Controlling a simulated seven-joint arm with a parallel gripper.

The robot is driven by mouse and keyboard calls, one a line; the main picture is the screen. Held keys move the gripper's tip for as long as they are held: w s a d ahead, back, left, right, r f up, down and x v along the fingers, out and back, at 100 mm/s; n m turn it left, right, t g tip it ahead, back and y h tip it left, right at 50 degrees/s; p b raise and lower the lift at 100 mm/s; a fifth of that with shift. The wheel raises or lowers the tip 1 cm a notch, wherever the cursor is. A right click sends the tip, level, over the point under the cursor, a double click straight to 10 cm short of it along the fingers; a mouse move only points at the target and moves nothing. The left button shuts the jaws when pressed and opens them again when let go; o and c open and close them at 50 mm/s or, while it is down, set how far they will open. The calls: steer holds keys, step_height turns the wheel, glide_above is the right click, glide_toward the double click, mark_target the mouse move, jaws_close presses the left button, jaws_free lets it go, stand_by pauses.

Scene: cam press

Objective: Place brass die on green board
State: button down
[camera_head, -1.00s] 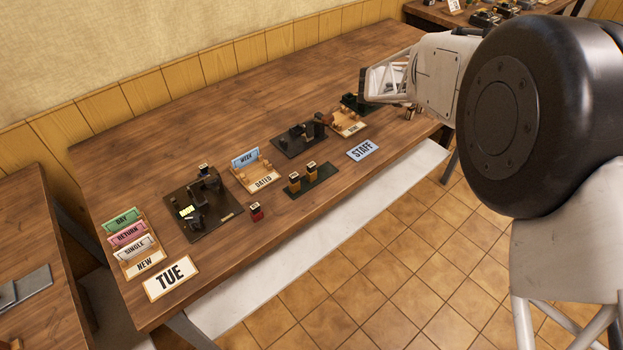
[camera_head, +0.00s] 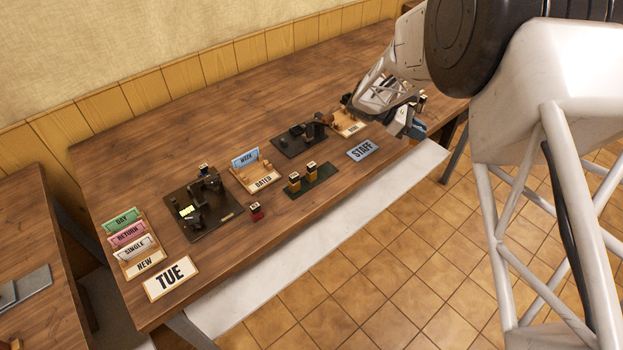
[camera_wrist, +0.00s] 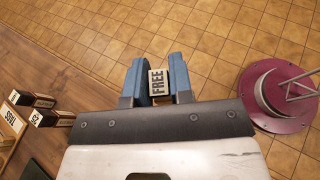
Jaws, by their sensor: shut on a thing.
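My gripper (camera_wrist: 157,82) is shut on a die marked FREE (camera_wrist: 157,80), held between its two blue fingers. The die's face is cream with dark letters, with a yellowish strip at its edge. In the head view my gripper (camera_head: 414,130) is over the table's front right edge, and the die is not clearly visible there. The green board (camera_head: 322,183) lies near the table's front edge, left of my gripper. Two brass-coloured dies (camera_head: 294,181) (camera_head: 310,168) stand on its left and middle part, and its right end is bare.
A blue STAFF card (camera_head: 362,150) lies between the board and my gripper. A red die (camera_head: 256,211), a dark press (camera_head: 226,217) and a DATED rack (camera_head: 263,182) stand left of the board. Another dark press (camera_head: 290,147) is behind it. A purple round base (camera_wrist: 262,115) stands on the floor.

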steer(key=s+a+f+m+g+y, duration=0.2)
steer(key=s+a+m+g+y, duration=0.2)
steer(key=s+m+g+y, duration=0.25)
steer(key=s+a+f+m+g+y, duration=0.3)
steer(key=s+a+m+g+y, duration=0.15)
steer(key=s+m, duration=0.4)
steer(key=s+a+r+m+t+y, duration=0.3)
steer(key=s+a+m+t+y, duration=0.1)
steer(key=a+m+t+y, duration=0.2)
steer(key=s+a+r+m+t+y, duration=0.3)
steer(key=s+a+m+t+y, duration=0.2)
steer(key=m, duration=0.7)
steer(key=shift+s+a+r+m+t+y, duration=0.25)
steer(key=shift+a+t+y, duration=0.95)
steer(key=shift+y, duration=1.2)
steer(key=shift+d+f, duration=0.1)
steer(key=shift+d, duration=0.1)
steer(key=shift+w, duration=0.1)
steer(key=w+a, duration=0.1)
steer(key=w, duration=0.4)
steer(key=w+a+f, duration=0.1)
steer(key=w+a, duration=0.1)
steer(key=w, duration=0.3)
steer(key=w+a, duration=0.1)
steer(key=w, duration=0.4)
steer(key=shift+a+f, duration=0.25)
steer(key=shift+a, duration=0.15)
